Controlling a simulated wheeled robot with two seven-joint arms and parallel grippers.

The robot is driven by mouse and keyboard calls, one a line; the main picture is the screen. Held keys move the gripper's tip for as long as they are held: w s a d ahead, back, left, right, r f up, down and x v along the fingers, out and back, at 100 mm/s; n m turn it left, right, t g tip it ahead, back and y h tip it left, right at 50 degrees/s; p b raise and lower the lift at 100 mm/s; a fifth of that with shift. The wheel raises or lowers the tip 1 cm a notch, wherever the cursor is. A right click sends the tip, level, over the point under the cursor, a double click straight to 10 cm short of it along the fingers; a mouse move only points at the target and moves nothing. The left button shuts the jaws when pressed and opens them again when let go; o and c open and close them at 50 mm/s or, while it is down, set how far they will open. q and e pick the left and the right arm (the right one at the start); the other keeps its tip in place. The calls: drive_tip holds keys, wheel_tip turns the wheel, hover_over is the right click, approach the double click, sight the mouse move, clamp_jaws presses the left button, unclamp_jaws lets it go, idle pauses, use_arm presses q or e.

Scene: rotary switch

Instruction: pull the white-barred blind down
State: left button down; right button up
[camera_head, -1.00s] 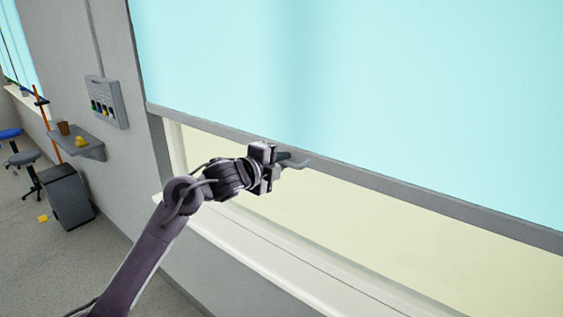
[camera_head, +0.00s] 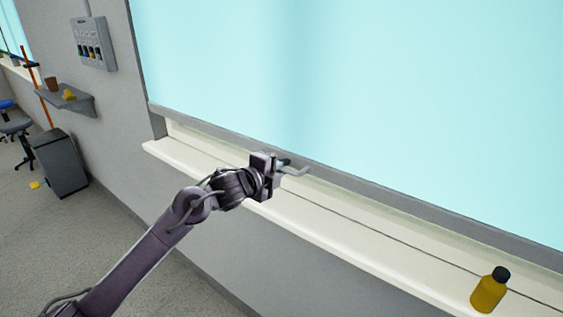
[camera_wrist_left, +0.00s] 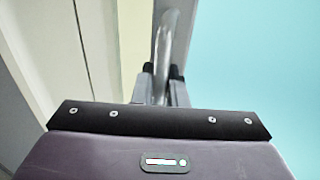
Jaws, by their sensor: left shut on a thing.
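The light blue blind (camera_head: 350,90) hangs over the window, with a pale grey bar (camera_head: 400,208) along its lower edge. A grey handle (camera_head: 297,171) sticks out from that bar. My left gripper (camera_head: 279,168) is shut on the handle, just below the bar. In the left wrist view, the handle (camera_wrist_left: 163,60) runs between the two dark fingertips (camera_wrist_left: 160,82), with the blind (camera_wrist_left: 260,60) to its right. The fingers partly hide the handle. My right gripper is not in view.
A cream sill (camera_head: 330,228) runs below the blind, a narrow gap under the bar. A yellow bottle (camera_head: 488,292) with a black cap stands on it at the right. A switch panel (camera_head: 95,45), small shelf (camera_head: 72,103) and dark cabinet (camera_head: 60,163) are at the left.

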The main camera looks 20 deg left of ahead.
use_arm(q)
wheel_tip(320, 180, down, 3)
drive_tip(key=shift+r+b, duration=0.2)
drive_tip(key=shift+b, duration=0.3)
drive_tip(key=shift+f, duration=0.15)
drive_tip(key=c, duration=1.5)
unclamp_jaws()
drive_tip(key=b+v, duration=0.1)
drive_tip(key=v, duration=0.7)
